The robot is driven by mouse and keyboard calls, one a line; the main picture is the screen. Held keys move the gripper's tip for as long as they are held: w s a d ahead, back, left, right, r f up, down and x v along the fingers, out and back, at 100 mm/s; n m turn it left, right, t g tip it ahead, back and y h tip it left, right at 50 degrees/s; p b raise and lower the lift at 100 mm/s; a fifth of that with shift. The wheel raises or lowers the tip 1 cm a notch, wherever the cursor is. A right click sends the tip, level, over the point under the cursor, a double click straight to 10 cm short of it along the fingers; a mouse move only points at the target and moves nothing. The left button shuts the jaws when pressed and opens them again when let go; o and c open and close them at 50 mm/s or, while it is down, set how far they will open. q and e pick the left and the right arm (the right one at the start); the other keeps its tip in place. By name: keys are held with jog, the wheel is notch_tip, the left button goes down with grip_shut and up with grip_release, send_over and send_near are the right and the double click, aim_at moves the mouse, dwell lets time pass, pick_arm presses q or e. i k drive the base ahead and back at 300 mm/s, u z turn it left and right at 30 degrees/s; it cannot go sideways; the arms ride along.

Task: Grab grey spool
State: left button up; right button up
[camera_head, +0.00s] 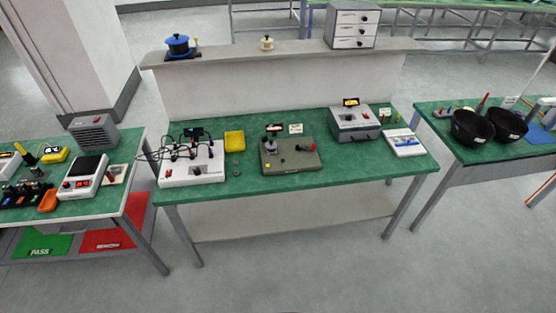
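I make out no clearly grey spool in the head view. A blue spool-like item (177,42) with a dark top knob sits on a dark base at the left end of the raised shelf (225,57). A small cream spool-like item (267,43) stands near the middle of that shelf. Both are small in the picture, so their details are unclear. Neither of my grippers is in view.
The green-topped middle bench (225,188) carries a white wired device (192,172), a yellow bin (235,141), an olive fixture (289,155) and a grey box (355,124). A drawer unit (352,27) stands on the shelf. Black bowls (473,127) sit right. Front floor is clear.

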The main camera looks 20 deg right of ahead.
aim_at(271, 145)
jog(key=z, duration=0.45)
jog(key=i, duration=1.15)
jog(key=u, duration=0.3)
